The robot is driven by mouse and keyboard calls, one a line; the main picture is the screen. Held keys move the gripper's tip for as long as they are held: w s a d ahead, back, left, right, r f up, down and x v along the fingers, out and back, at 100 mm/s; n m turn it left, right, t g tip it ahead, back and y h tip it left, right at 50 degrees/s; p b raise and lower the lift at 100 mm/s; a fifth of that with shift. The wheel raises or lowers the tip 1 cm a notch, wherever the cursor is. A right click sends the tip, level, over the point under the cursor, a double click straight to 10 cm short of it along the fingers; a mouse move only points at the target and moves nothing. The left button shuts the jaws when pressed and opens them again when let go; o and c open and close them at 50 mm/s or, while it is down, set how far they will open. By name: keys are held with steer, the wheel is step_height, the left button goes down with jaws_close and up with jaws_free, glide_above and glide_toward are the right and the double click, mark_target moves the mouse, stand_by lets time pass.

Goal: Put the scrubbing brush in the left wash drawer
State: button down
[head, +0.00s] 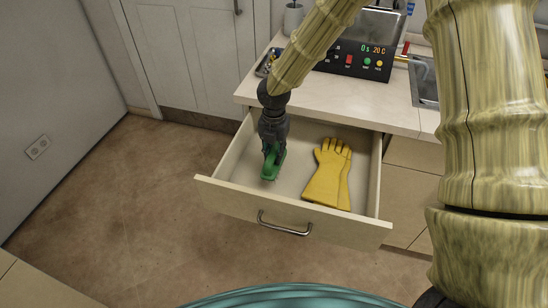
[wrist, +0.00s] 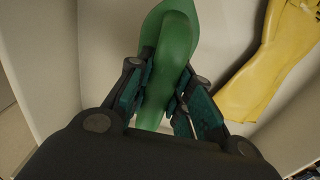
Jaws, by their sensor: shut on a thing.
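The scrubbing brush (head: 273,163) is green and sits between the fingers of my gripper (head: 272,148), inside the left part of the open wash drawer (head: 290,207). In the wrist view my gripper (wrist: 157,110) is shut on the green brush (wrist: 165,65), with a finger on each side of its handle. The brush is low over the drawer floor; I cannot tell whether it touches it. The brush's bristles are hidden.
Yellow rubber gloves (head: 329,175) lie in the right part of the drawer; they also show in the wrist view (wrist: 262,75). Above is the counter (head: 400,115) with a black-fronted instrument (head: 353,62) and a sink (head: 424,82). The drawer front and side walls stand around my gripper.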

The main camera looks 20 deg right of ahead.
steer(key=shift+f, duration=1.35)
steer(key=shift+f, duration=0.15)
steer(key=c, duration=1.3)
jaws_free()
step_height(320, 180, up, 12)
steer(key=shift+r, duration=0.15)
